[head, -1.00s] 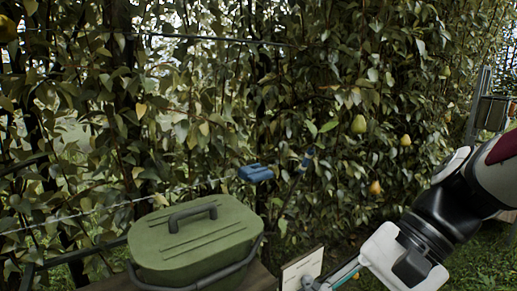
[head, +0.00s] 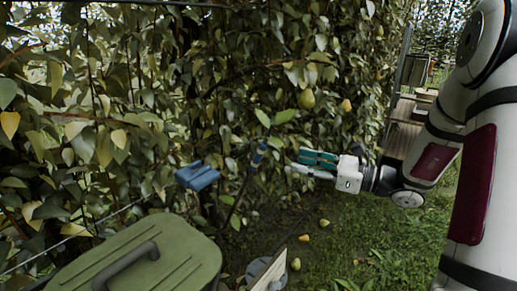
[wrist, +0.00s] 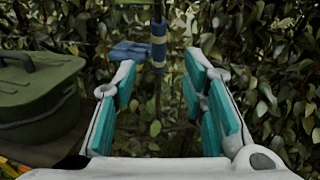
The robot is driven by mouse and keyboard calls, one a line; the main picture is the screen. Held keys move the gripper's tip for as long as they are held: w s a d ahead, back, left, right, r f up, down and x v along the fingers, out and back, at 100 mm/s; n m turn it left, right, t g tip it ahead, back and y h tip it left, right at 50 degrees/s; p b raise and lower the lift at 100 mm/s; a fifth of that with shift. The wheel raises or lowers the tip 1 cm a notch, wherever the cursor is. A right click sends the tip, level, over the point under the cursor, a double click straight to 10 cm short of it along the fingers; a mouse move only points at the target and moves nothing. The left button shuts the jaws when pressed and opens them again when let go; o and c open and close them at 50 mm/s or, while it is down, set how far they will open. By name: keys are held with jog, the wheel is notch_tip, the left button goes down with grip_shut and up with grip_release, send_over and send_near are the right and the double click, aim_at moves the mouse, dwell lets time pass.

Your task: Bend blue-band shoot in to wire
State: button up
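The blue-band shoot (wrist: 158,85) stands upright in the wrist view, ahead of my gripper (wrist: 160,76) and in line with the gap between its fingers. Its blue band (wrist: 158,30) sits near the top of that view, with a pale band just below. In the head view the blue band (head: 260,154) shows on the leaning shoot, left of my gripper (head: 299,163). My gripper is open, its teal pads wide apart with nothing held. A blue clip (head: 197,176) sits at the wire (head: 120,210), left of the shoot; the clip also shows in the wrist view (wrist: 130,50).
A green lidded box (head: 185,243) stands at the lower left of the head view. A pale board (head: 268,273) stands right of it. Dense leaves with hanging pears (head: 307,98) back the shoot. Several fallen pears lie on the grass, which is open below my gripper.

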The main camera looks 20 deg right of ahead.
aim_at(260, 155)
jog(key=x, duration=1.2)
jog(key=shift+w+a+b, duration=0.1)
jog(key=shift+a+b, duration=0.2)
jog(key=shift+a, duration=0.05)
grip_shut()
